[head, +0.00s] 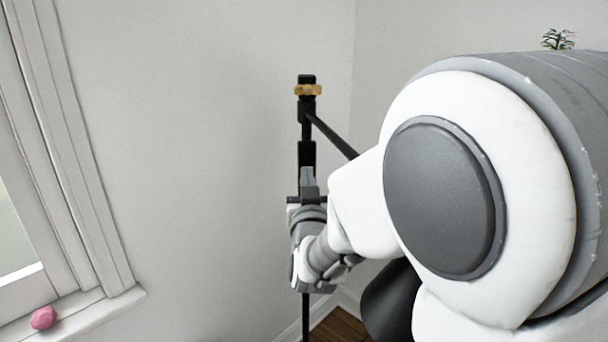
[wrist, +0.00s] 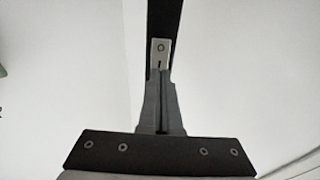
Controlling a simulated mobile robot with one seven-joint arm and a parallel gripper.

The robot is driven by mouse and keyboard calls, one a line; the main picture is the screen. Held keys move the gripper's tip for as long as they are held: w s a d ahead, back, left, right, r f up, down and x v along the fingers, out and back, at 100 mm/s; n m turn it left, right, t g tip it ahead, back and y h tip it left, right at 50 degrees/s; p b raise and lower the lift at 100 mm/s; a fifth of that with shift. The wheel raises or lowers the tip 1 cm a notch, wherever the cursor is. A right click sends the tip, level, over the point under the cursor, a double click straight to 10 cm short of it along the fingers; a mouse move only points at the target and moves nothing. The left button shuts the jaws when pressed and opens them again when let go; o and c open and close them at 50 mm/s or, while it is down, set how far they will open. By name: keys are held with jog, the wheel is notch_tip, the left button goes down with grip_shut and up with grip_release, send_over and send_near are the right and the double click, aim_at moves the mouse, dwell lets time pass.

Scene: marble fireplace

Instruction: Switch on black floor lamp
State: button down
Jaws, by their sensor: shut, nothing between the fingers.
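The black floor lamp (head: 306,132) stands in the corner, with a brass-coloured fitting near its top and a thin black arm slanting down to the right. In the wrist view its black post (wrist: 165,18) runs up from the fingertips. A small pale rocker switch (wrist: 160,50) marked with a circle and a line sits on the post. My gripper (wrist: 160,72) is shut and empty, its fingertips at the lower edge of the switch; whether they touch it I cannot tell. In the head view my gripper (head: 308,172) is in front of the post and hides part of it.
A window frame with a sill (head: 85,315) is at the left, with a pink lump (head: 43,317) on it. Pale walls meet behind the lamp. A dark rounded shape (head: 388,300) shows below my arm. Green leaves (head: 558,40) show at upper right.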

jog(key=shift+w, duration=0.35)
jog(key=shift+r, duration=0.1)
jog(key=shift+w+r+g+p, duration=0.3)
jog(key=shift+r+p, duration=0.1)
jog(key=shift+p, duration=0.55)
jog(key=shift+f+b, duration=0.3)
jog(key=shift+f, duration=0.05)
jog(key=shift+s, duration=0.1)
